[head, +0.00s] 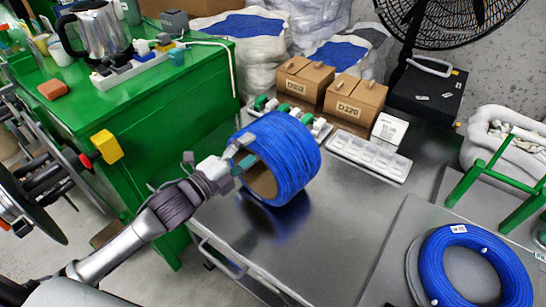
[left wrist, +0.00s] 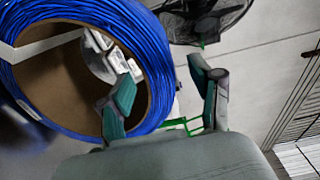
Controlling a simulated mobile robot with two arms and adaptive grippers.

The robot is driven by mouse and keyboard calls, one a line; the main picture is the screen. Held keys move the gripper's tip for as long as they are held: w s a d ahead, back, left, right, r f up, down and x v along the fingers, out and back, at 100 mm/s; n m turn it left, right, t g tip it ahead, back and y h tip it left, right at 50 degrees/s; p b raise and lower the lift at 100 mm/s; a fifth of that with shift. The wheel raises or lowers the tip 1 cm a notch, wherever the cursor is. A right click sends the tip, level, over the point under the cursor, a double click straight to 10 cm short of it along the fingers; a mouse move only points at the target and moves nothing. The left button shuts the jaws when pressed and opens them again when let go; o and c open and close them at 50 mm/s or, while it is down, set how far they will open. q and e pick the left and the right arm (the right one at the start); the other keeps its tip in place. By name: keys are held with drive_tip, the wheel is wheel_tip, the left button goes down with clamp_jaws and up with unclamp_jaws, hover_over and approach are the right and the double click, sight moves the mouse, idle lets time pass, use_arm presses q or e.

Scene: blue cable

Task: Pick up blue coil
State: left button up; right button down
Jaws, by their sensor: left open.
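A large blue coil (head: 291,150) with a brown cardboard core stands on its side on the metal table, its hollow end facing my left arm. My left gripper (head: 240,154) is at the near left rim of this coil, open. In the left wrist view the coil (left wrist: 160,60) fills the left side. One finger of the gripper (left wrist: 163,80) shows in front of the core opening and the other shows to the right of the blue rim. I cannot tell whether either finger touches the coil. My right gripper is not in view.
The metal table (head: 330,225) is bare in front of the coil. Behind it stand cardboard boxes (head: 353,99) and a white tray (head: 369,157). A green cabinet (head: 150,125) is at the left. A flat blue cable ring (head: 437,280) lies at lower right.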

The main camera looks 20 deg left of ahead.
sight(270, 133)
use_arm(q)
drive_tip(key=p+x, duration=0.1)
drive_tip(key=x, duration=0.7)
clamp_jaws()
idle(0.3)
drive_tip(key=shift+r, duration=0.2)
